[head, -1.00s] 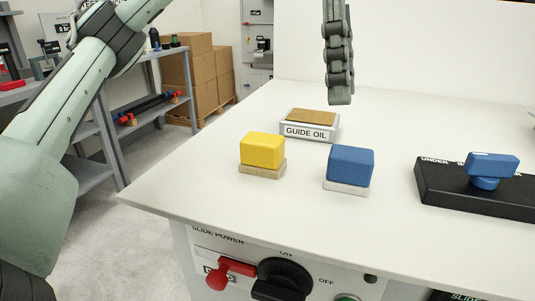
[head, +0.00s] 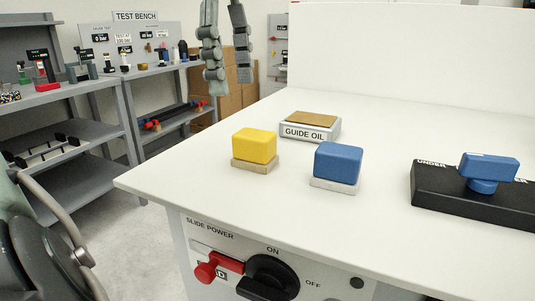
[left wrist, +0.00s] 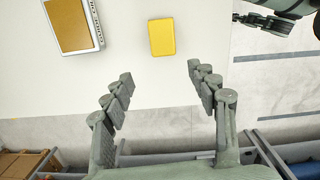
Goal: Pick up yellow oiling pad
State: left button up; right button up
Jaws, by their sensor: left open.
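The yellow oiling pad (head: 255,145) is a rounded yellow block on a thin pale base, near the left edge of the white bench. It also shows in the left wrist view (left wrist: 162,37), beyond the fingertips. My left gripper (head: 228,77) is in the air above and behind the pad, with its fingers pointing down. In the left wrist view, the gripper (left wrist: 160,77) is open and empty, its fingers spread wide and apart from the pad. Part of my right arm shows at the top right of the left wrist view; its gripper's opening is unclear.
A guide oil tray (head: 310,134) with a tan top stands behind the pad. A blue block (head: 338,163) on a pale base stands to its right. A black fixture with a blue knob (head: 487,172) is farther right. The bench front (head: 190,245) carries switches. Shelves (head: 110,85) stand left.

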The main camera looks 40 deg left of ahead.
aim_at(255, 133)
pick_arm(q)
jog(key=d, duration=0.2)
jog(key=w+d+m, duration=0.1)
jog(key=shift+f+y, duration=0.25)
jog(key=shift+y, duration=0.15)
jog(key=shift+d+f, duration=0.15)
jog(key=shift+f, duration=0.15)
jog(key=f, duration=0.6)
jog(key=shift+s+d+f+b, duration=0.15)
jog(key=shift+s+f+b, duration=0.1)
jog(key=shift+b, duration=0.1)
jog(key=shift+f, duration=0.3)
pick_arm(e)
notch_tip(255, 133, up, 2)
jog(key=shift+d, duration=0.15)
pick_arm(q)
jog(key=c, duration=1.3)
pick_arm(e)
jog(key=shift+d, duration=0.1)
pick_arm(q)
jog(key=shift+o, duration=0.2)
jog(key=shift+r, duration=0.1)
